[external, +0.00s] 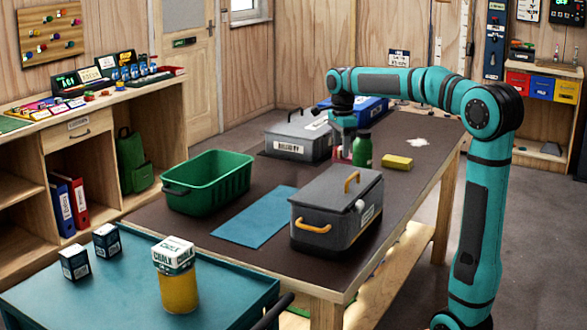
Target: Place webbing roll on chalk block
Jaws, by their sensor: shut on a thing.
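My gripper (343,146) points down over the far part of the brown table, left of a green bottle. It is shut on a small pinkish-red thing (342,156), which appears to be the webbing roll. The fingers and the bottle partly hide it, and I cannot tell if it touches the table. A white block lettered CHALK (173,254) sits on top of a yellow cylinder (178,291) on the blue-green surface at the front left, far from my gripper. The block's top is bare.
The green bottle (362,152) stands close to my gripper, with a yellow block (397,163) to its right. A grey toolbox (338,207), green basket (206,182) and blue mat (254,217) lie between gripper and chalk block. Two dark boxes (75,263) stand left of the chalk block.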

